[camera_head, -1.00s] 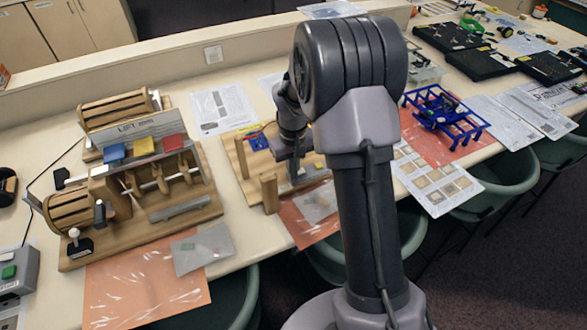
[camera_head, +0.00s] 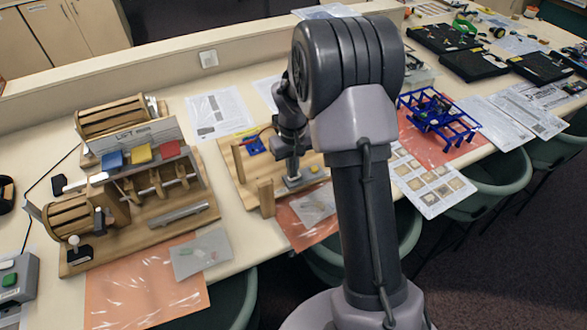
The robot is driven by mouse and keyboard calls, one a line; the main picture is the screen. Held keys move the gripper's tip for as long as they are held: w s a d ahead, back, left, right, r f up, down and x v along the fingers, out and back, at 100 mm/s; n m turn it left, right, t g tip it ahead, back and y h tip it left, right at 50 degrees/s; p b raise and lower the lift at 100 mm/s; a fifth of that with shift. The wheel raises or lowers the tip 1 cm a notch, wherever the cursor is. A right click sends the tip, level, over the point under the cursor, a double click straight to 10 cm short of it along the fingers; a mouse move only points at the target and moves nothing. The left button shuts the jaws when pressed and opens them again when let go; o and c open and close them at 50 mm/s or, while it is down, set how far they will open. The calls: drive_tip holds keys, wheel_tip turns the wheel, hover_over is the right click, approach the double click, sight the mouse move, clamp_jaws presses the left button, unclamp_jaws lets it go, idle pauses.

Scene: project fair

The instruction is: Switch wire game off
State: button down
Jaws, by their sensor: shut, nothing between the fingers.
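The wire game appears to be the wooden board (camera_head: 240,188) behind my arm, with upright wooden posts, a blue part (camera_head: 255,146) and a red wire. A small grey plate (camera_head: 306,181) with a yellow button (camera_head: 314,169) sits at its front right. My gripper (camera_head: 292,178) points down over the board, at or just above the grey plate. It is shut and holds nothing. I cannot tell whether it touches the plate. My own arm hides the board's right part, and the switch's position cannot be made out.
A wooden machine (camera_head: 150,190) with drums and blue, yellow and red pieces stands to the left. A blue frame (camera_head: 438,118) stands to the right on an orange sheet. A clear bag (camera_head: 313,207) lies at the board's front edge. Green chairs (camera_head: 500,180) line the table.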

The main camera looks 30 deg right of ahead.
wheel_tip(320, 180, up, 12)
drive_tip(key=a+p, duration=0.2)
drive_tip(key=p, duration=0.1)
drive_tip(key=shift+a+r+p, duration=0.25)
drive_tip(key=shift+a+p, duration=0.05)
